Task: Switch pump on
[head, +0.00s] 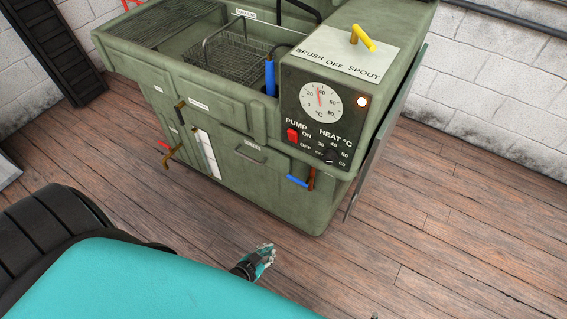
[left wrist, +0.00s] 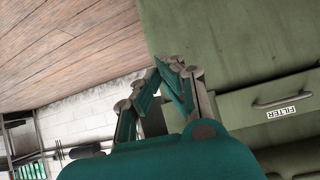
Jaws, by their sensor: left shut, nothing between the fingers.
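The red pump switch (head: 292,136) sits on the black control panel of a green washing machine (head: 190,100), beside the words ON and OFF. I cannot tell which way the switch is set. A round temperature dial (head: 321,102), a lit lamp (head: 362,101) and a black heat knob (head: 331,156) are on the same panel. My left gripper (head: 265,254) is low in front of the machine, below and left of the switch, apart from it. In the left wrist view its fingers (left wrist: 172,66) are shut and empty, with the machine's green front behind them.
A blue-handled valve (head: 298,181) sticks out below the panel. A filter drawer handle (head: 250,154) is on the front, and a red lever (head: 164,144) is farther left. A yellow spout handle (head: 362,38) stands on top. The wooden floor (head: 430,235) at right is clear.

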